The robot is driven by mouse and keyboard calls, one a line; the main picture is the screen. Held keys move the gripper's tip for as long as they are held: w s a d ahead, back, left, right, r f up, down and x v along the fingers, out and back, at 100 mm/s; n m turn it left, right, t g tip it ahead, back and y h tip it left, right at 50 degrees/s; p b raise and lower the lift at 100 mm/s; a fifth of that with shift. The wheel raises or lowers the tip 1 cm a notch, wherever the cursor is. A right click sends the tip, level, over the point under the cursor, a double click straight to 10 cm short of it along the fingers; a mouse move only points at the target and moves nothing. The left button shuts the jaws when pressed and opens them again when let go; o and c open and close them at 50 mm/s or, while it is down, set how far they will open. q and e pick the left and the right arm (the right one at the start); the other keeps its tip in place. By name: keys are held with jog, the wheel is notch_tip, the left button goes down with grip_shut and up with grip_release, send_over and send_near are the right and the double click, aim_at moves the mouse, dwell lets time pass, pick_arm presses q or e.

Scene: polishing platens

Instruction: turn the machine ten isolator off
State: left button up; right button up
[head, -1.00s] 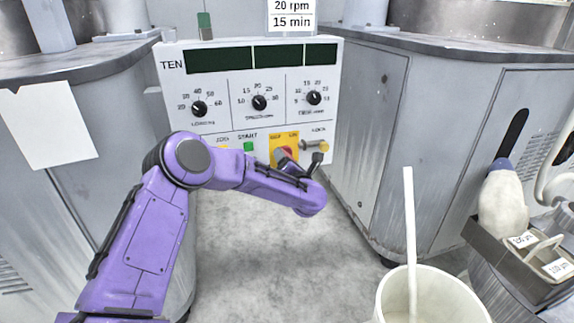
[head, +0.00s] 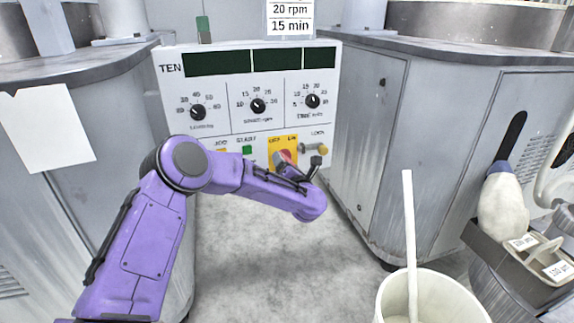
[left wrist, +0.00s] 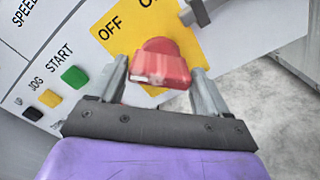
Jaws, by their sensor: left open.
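The machine ten panel (head: 225,128) is white and marked TEN, with the isolator on a yellow plate (head: 276,144) at its lower right. The plate also shows in the left wrist view (left wrist: 122,38), with OFF at its left and ON partly cut off. The isolator's red handle (left wrist: 160,62) stands out from the plate; the head view shows part of it (head: 285,157). My left gripper (left wrist: 160,85) is open, one finger on each side of the red handle, with no clear contact. The handle's exact angle is hard to tell. My right gripper is out of view.
A green START button (left wrist: 75,77) and yellow JOG button (left wrist: 50,98) lie left of the isolator. A lock fitting (head: 315,149) sticks out at its right. Grey cabinets (head: 365,150) flank the panel. A white bucket (head: 450,292) with a stick stands at front right.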

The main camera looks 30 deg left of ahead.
pick_arm(q)
jog(key=p+v, duration=0.1)
jog(key=v, duration=0.9)
jog(key=shift+p, duration=0.4)
jog(key=shift+d, duration=0.1)
